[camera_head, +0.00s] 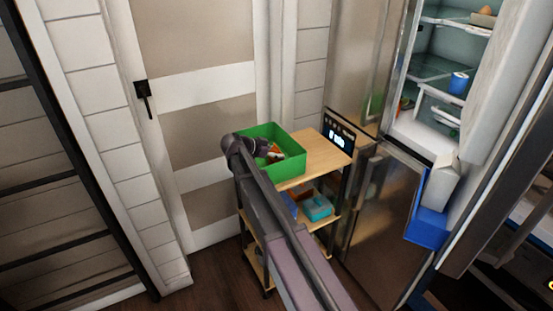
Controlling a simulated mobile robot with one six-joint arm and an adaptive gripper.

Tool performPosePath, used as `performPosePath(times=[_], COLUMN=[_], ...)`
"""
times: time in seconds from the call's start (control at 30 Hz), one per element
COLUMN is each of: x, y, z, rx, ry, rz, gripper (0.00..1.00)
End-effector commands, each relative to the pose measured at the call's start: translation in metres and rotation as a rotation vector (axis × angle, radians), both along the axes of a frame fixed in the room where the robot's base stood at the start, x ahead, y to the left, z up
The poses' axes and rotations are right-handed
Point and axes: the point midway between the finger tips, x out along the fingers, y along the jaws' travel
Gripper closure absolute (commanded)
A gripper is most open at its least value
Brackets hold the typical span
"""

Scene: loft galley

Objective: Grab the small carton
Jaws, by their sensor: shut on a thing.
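My arm reaches over the wooden cart, and my gripper (261,149) is inside the green bin. It is shut on a small white-and-orange item (275,152), which looks like the small carton. The item is low in the bin, partly hidden by the gripper. I cannot tell whether it touches the bin floor. The green bin (288,166) stands on the cart's top shelf, at the left end.
The cart top (322,154) is bare right of the bin. A lower shelf holds a teal box (317,207). At right, the open fridge holds a blue can (458,83); its door has a white carton (441,184) in a blue bin (428,226). A door (207,132) stands behind.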

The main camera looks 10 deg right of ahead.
Motion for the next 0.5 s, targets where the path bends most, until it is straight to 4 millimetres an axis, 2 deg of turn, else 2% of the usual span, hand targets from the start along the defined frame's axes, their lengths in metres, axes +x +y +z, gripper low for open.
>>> performPosePath(times=[0.27, 0.5], x=[0.0, 0.0], y=[0.0, 0.0], z=[0.004, 0.019], rx=[0.001, 0.001], ry=[0.0, 0.0], rz=[0.0, 0.0], gripper=[0.96, 0.96])
